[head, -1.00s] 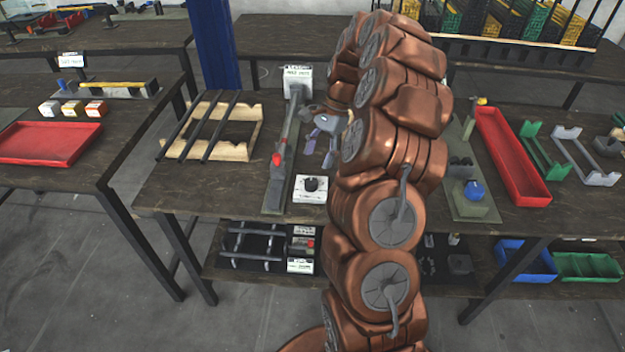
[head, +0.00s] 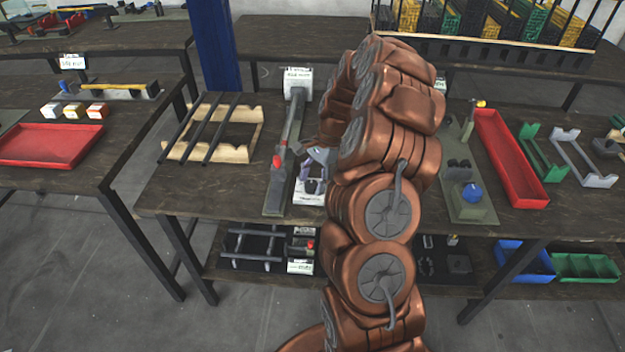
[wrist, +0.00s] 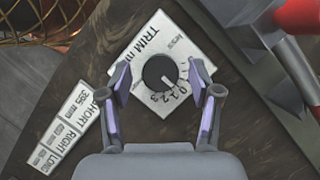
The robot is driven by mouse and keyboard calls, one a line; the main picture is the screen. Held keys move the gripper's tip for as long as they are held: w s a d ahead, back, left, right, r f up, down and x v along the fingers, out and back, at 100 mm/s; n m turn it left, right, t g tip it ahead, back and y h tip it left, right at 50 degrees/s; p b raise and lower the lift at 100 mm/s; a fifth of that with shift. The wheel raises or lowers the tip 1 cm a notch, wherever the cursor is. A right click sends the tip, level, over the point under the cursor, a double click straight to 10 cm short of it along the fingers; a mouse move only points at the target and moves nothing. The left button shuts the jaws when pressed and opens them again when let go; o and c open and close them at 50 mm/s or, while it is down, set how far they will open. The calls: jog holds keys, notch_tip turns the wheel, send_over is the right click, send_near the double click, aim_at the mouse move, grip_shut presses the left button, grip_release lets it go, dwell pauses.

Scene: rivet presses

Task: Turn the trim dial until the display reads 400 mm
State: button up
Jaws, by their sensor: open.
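The trim dial is a black round knob (wrist: 160,73) on a white plate (wrist: 152,52) marked TRIM mm, with a number scale beside the knob. In the wrist view my gripper (wrist: 160,78) is open, with one finger on each side of the knob and a gap on both sides. In the head view my gripper (head: 316,165) is over the dial plate (head: 308,196) and hides most of the knob. The display (head: 297,82) is a white sign box at the back of the long grey device; its reading is too small to make out.
The grey rail device (head: 283,165) with a red knob stands just left of the dial. A label card (wrist: 75,130) lists SHORT, RIGHT and LONG, with 395 mm beside SHORT. A wooden rack with rods (head: 212,130) is further left; a red tray (head: 510,158) is at right.

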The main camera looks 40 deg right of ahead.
jog(key=c, duration=1.1)
jog(key=shift+c, duration=0.2)
jog(key=shift+f+n+b, duration=0.1)
jog(key=shift+n+b, duration=0.25)
jog(key=shift+n, duration=0.05)
jog(key=n+b, duration=0.1)
jog(key=n, duration=0.1)
jog(key=n+g+b, duration=0.1)
jog(key=shift+w+f+n+g+b, duration=0.1)
jog(key=shift+f+n+g+b, duration=0.05)
jog(key=shift+n+g+b, duration=0.2)
jog(key=n+g+h+b, duration=0.1)
jog(key=n, duration=0.3)
jog(key=shift+a+b, duration=0.1)
jog(key=shift+b, duration=0.25)
jog(key=shift+r+n+g+h+b, duration=0.2)
jog(key=shift+n+g+h+b, duration=0.35)
jog(key=shift+n, duration=1.1)
